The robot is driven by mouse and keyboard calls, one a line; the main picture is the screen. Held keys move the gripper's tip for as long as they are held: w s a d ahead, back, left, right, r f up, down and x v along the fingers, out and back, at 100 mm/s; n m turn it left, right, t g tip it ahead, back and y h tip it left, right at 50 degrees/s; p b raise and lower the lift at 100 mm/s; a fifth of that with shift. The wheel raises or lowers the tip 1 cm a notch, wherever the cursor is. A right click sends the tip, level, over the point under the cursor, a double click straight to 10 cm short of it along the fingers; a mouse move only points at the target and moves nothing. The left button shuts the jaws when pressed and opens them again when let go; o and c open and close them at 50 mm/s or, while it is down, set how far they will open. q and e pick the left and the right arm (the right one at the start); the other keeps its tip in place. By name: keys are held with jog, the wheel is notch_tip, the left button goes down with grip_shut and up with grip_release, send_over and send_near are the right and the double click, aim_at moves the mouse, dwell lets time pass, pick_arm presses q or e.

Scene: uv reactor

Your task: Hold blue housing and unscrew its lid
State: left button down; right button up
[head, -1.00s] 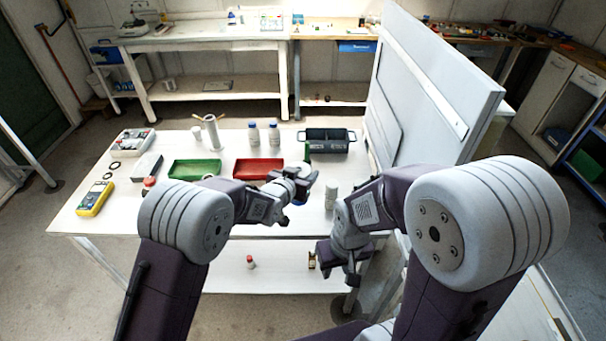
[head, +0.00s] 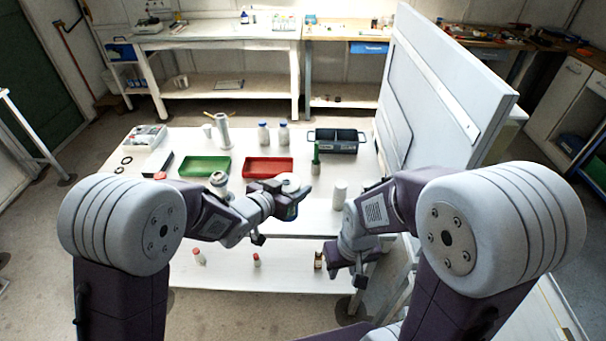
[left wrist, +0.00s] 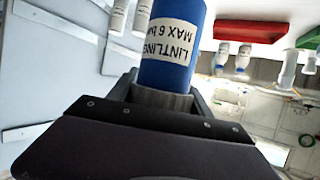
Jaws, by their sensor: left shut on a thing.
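The blue housing shows in the left wrist view (left wrist: 172,45) as a blue cylinder with a white printed label. A grey ribbed band, perhaps its lid (left wrist: 160,98), sits at the end between the jaws. My left gripper (left wrist: 160,90) is shut on the housing. In the head view, my left gripper (head: 290,198) is over the front part of the white table, with a little blue of the housing showing at it. My right gripper (head: 347,265) is apart from the housing, lower and to the right by the table's front edge; its jaw opening is unclear.
The white table (head: 225,148) holds a green tray (head: 203,167), a red tray (head: 268,168), a dark crate (head: 337,140), a white cylinder (head: 339,194) and bottles. A grey panel (head: 440,80) stands at the right. Small bottles stand on the lower shelf (head: 225,276).

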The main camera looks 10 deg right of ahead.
pick_arm(q)
jog(key=s+a+r+m+g+h, duration=0.1)
jog(key=s+a+r, duration=0.3)
jog(key=s+a, duration=0.6)
jog(key=shift+r+m+g+h, duration=0.3)
jog(key=shift+m+g, duration=0.3)
